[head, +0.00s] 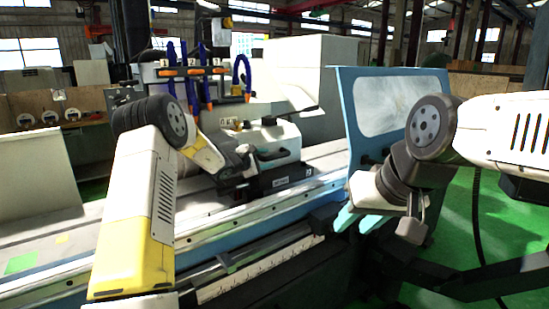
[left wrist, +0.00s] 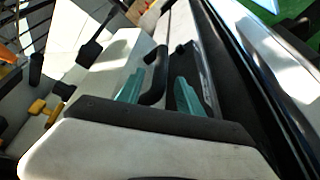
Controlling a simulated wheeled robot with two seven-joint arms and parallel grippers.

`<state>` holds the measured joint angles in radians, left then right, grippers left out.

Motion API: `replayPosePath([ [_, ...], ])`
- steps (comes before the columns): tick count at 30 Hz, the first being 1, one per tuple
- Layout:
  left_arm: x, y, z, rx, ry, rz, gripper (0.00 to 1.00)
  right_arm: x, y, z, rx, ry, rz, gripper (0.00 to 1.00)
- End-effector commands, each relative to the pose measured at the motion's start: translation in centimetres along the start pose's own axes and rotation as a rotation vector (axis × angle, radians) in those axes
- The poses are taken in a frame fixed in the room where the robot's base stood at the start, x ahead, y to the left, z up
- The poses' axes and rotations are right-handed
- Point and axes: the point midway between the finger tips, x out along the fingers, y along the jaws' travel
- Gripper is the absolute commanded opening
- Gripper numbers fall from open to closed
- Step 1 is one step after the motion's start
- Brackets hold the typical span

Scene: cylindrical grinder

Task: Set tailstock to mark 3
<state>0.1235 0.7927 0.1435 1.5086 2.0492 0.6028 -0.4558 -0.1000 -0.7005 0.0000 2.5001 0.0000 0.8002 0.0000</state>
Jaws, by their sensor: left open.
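The tailstock (head: 268,140) is a white block on a dark base with a small label plate, sitting on the machine's table rail. Its black curved handle (head: 272,155) faces the front. My left gripper (head: 243,165) is at the tailstock's left side, close to the handle; its fingers are hard to see in the head view. In the left wrist view, the teal fingers of my left gripper (left wrist: 160,88) stand apart, with the black handle (left wrist: 155,78) between or just beyond them.
A white ruled strip (head: 260,268) runs along the machine's front below the rail. Blue coolant hoses (head: 205,75) stand behind the tailstock. A blue-framed clear guard panel (head: 385,100) is at the right. The table (head: 40,240) left of my left arm is mostly clear.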

Motion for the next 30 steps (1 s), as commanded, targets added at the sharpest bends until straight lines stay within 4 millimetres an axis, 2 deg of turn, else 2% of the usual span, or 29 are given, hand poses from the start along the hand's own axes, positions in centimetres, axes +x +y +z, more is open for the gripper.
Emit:
replayPosePath([
  [3,2.2,-0.1,0.1,0.0,-0.002,-0.001,0.43,0.0,0.0,0.0,0.0,0.0,0.0,0.36],
  [9,4.8,-0.1,0.1,0.001,-0.002,-0.002,0.43,0.0,0.0,0.0,0.0,0.0,0.0,0.36],
  [13,5.6,-0.1,0.1,0.001,-0.001,-0.002,0.43,0.0,0.0,0.0,0.0,0.0,0.0,0.36],
  [21,5.7,-0.1,0.1,0.001,-0.001,-0.002,0.43,0.0,0.0,0.0,0.0,0.0,0.0,0.36],
  [27,5.7,-0.1,0.1,0.001,-0.001,-0.002,0.04,0.0,0.0,0.0,0.0,0.0,0.0,0.36],
  [28,5.7,-0.1,0.1,0.001,-0.001,-0.002,0.0,0.0,0.0,0.0,0.0,0.0,0.0,0.36],
  [30,5.7,-0.1,0.1,0.001,0.0,-0.002,0.0,0.0,0.0,0.0,0.0,0.0,0.0,0.36],
])
